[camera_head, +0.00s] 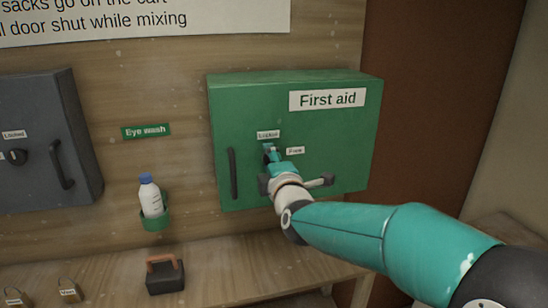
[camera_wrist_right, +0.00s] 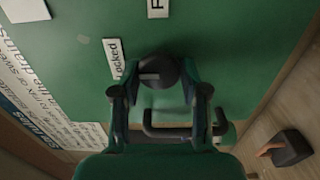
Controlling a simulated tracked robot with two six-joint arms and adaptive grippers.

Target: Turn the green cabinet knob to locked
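The green cabinet (camera_head: 345,135), labelled First aid, hangs on the wall in the head view. Its dark round knob (camera_wrist_right: 153,72) shows in the right wrist view, between the two fingers of my right gripper (camera_wrist_right: 157,85). The fingertips close in on both sides of the knob and appear to touch it. In the head view my right gripper (camera_head: 271,153) covers the knob, just under the Locked label (camera_head: 268,134). The Free label (camera_head: 295,151) is to its right. The knob's pointing direction is hidden. My left gripper is not in view.
The cabinet's dark handle (camera_head: 233,173) stands out left of my right gripper. A grey cabinet (camera_head: 45,120) with its own knob (camera_head: 17,157) hangs at the left. An eye wash bottle (camera_head: 151,199) sits in a green holder above a wooden bench (camera_head: 220,270) with padlocks.

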